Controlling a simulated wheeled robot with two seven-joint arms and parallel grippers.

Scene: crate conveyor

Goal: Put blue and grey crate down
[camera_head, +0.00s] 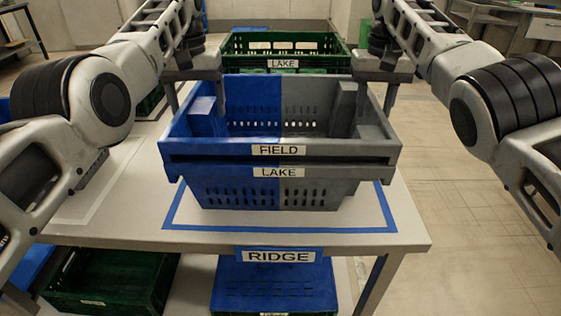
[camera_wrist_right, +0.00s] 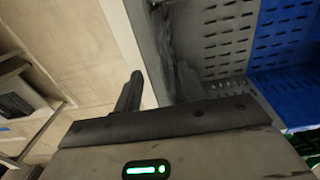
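The blue and grey crate (camera_head: 236,150), blue on its left half and grey on its right, stands upright on the table inside a blue taped outline. Its front carries a FIELD label above a LAKE label, with two rim lines, so it looks like two nested crates. My left gripper (camera_head: 196,98) is at the left side wall, its fingers wide apart on either side of the rim. My right gripper (camera_head: 377,98) straddles the grey right wall. The right wrist view shows its fingers (camera_wrist_right: 158,90) apart, with the grey wall (camera_wrist_right: 162,40) between them and a gap on one side.
A green crate (camera_head: 283,40) labelled LAKE is behind. The table (camera_head: 110,225) has bare surface at left, with a white outline. Floor is open at right.

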